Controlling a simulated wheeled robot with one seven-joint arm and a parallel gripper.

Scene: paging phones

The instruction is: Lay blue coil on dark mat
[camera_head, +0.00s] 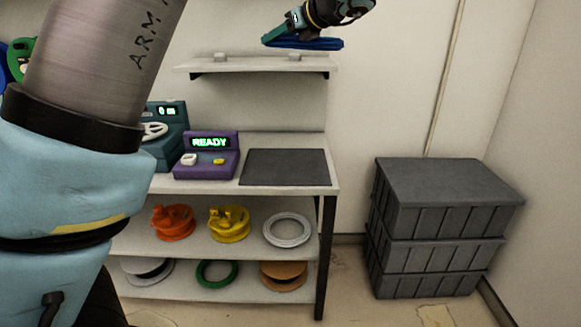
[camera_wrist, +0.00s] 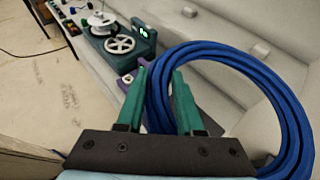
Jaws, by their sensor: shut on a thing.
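The blue coil (camera_wrist: 275,88) is a thick ring of blue cable. In the wrist view it runs between the two green fingers of my gripper (camera_wrist: 160,90), which is shut on its near left side. In the head view the coil (camera_head: 318,43) shows nearly edge-on, held flat in the air above the wall shelf. My gripper (camera_head: 292,24) also shows there, at the coil's left part. The dark mat (camera_head: 285,167) lies bare on the right end of the bench top, well below the coil. Part of the coil is hidden by my gripper.
A wall shelf (camera_head: 255,65) with two small light knobs sits between the coil and the bench. Left of the mat stand a purple READY box (camera_head: 207,160) and a teal device (camera_head: 168,120). Lower shelves hold several spools and coils. Grey crates (camera_head: 440,220) are stacked at right.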

